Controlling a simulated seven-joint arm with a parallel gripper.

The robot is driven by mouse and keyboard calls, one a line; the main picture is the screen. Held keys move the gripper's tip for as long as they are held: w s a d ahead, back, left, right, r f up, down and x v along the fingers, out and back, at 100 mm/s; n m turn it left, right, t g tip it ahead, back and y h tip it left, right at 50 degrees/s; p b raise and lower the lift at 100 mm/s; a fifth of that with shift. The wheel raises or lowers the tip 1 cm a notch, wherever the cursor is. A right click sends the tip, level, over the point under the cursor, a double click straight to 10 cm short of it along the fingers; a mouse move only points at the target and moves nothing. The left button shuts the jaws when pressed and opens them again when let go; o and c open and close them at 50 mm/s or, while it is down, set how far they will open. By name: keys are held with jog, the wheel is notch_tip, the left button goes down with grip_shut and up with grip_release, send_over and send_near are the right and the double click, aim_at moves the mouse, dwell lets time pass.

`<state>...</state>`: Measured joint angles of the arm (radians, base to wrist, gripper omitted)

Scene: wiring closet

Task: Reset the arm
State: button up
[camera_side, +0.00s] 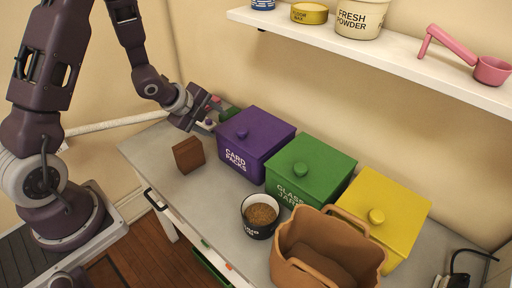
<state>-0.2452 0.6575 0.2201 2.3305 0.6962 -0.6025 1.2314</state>
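My arm reaches over from the left in the side view. My gripper (211,123) is low over the far left end of the grey counter (150,140), just left of the purple box (255,140). Small green and pink items show close by its fingers; I cannot tell whether it touches or holds any of them. The finger gap is too small to make out.
A brown block (188,155) stands in front of the gripper. A green box (308,170), a yellow box (385,215), a cup of brown grains (261,215) and a tan basket (325,255) stand to the right. A white shelf (390,50) overhangs behind.

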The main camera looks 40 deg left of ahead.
jog(key=s+d+r+n+y, duration=0.1)
jog(key=s+r+n, duration=0.25)
jog(key=r, duration=0.45)
jog(key=s+d+r+n+y, duration=0.1)
jog(key=s+r+n, duration=0.1)
jog(key=r+n, duration=0.4)
jog(key=s+d+r+n, duration=0.2)
jog(key=s+d+n, duration=0.1)
jog(key=s, duration=0.3)
jog(key=s+d+r+n+g+h, duration=0.1)
jog(key=s+d+r+n, duration=0.1)
jog(key=s, duration=0.5)
jog(key=s+d+r+n+g, duration=0.1)
jog(key=s+d+r+n, duration=0.2)
jog(key=s, duration=0.4)
jog(key=shift+d+r+n+h, duration=0.35)
jog(key=shift+d+h, duration=0.05)
jog(key=shift+d, duration=0.5)
